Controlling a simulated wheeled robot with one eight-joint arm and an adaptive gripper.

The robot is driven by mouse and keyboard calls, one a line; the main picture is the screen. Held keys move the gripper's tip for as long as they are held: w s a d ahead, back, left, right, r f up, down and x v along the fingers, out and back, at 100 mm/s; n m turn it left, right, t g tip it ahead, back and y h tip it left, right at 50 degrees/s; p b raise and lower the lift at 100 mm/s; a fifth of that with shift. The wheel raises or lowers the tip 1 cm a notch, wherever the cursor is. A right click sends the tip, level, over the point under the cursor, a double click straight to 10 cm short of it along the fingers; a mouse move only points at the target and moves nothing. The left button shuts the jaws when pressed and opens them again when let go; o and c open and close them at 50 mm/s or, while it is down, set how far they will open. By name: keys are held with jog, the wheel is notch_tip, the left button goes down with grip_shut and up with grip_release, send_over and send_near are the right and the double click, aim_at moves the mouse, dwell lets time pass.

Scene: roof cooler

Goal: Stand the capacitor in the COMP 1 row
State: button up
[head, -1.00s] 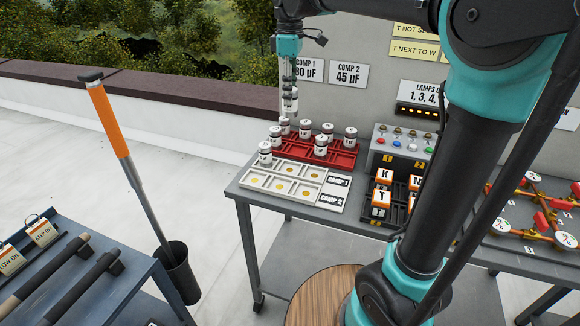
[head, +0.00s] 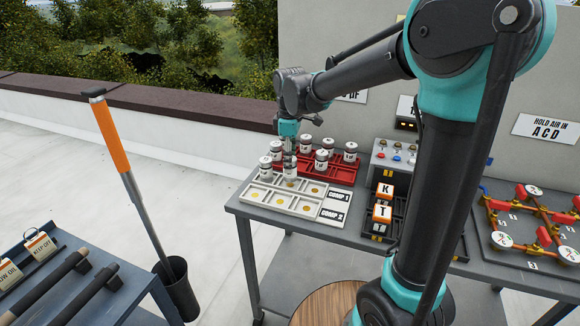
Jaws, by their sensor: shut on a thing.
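The white tray (head: 252,203) lies at the left of the bench, with COMP 1 as its back row and COMP 2 as its front row. One capacitor (head: 265,169) stands in the left end of the COMP 1 row. My gripper (head: 290,169) points down, shut on a second capacitor (head: 290,181), just right of the first. The held capacitor is upright at or just above the COMP 1 row; I cannot tell whether it touches the tray. Its top is hidden by my fingers.
The red rack (head: 337,173) behind the tray holds several capacitors (head: 350,150), close to my gripper. A control box (head: 392,155) and black rack with lettered blocks (head: 384,191) stand right. The tray's front row is free of capacitors.

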jog(key=shift+f, duration=1.1)
jog(key=o, duration=1.2)
jog(key=shift+f, duration=0.1)
notch_tip(320, 180, up, 12)
jog(key=shift+r, duration=0.15)
